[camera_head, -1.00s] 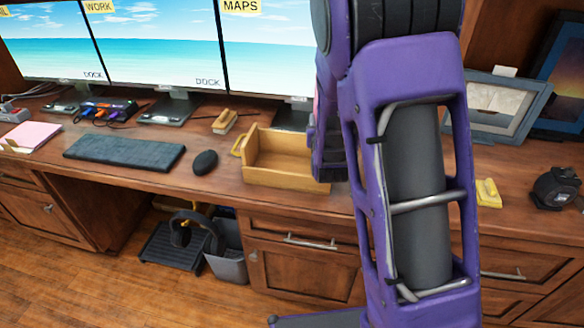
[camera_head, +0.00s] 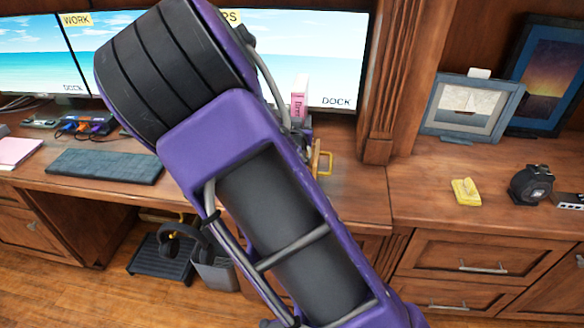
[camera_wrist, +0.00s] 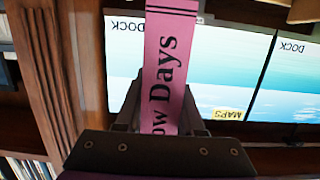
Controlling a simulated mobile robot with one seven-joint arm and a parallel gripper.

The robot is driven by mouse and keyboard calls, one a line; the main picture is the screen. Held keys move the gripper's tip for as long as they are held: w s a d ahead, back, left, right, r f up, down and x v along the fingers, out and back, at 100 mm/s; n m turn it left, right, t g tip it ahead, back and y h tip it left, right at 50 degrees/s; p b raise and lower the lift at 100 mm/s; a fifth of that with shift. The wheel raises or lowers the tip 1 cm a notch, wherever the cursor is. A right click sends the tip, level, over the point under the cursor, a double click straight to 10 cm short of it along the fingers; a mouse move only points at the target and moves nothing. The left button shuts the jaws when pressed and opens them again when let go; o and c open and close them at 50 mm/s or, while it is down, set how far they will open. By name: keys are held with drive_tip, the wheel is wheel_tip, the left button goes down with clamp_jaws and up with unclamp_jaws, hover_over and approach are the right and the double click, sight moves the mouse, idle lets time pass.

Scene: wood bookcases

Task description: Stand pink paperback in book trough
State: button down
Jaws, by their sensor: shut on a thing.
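The pink paperback (camera_head: 299,97) stands upright above the desk in the head view, its spine showing dark lettering. In the wrist view the pink paperback (camera_wrist: 171,70) fills the space between my fingers, with "ow Days" readable. My gripper (camera_wrist: 165,118) is shut on it; in the head view my gripper is mostly behind my arm. The light wood book trough is largely hidden by my arm; a yellowish end part of the book trough (camera_head: 321,160) shows just right of my arm, below the book and slightly right of it.
Monitors (camera_head: 322,60) stand close behind the book. A wooden post (camera_head: 385,90) rises to the right. On the right counter are a picture frame (camera_head: 472,108), a yellow object (camera_head: 466,191) and a black tape measure (camera_head: 530,185). A keyboard (camera_head: 104,166) lies at left.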

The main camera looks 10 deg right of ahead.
wheel_tip(320, 180, down, 13)
drive_tip(key=shift+f+b, duration=0.2)
drive_tip(key=shift+b, duration=0.8)
drive_tip(key=shift+f, duration=0.15)
drive_tip(key=c, duration=0.8)
unclamp_jaws()
drive_tip(key=shift+r, duration=0.25)
drive_tip(key=v, duration=1.2)
drive_tip(key=shift+p, duration=0.4)
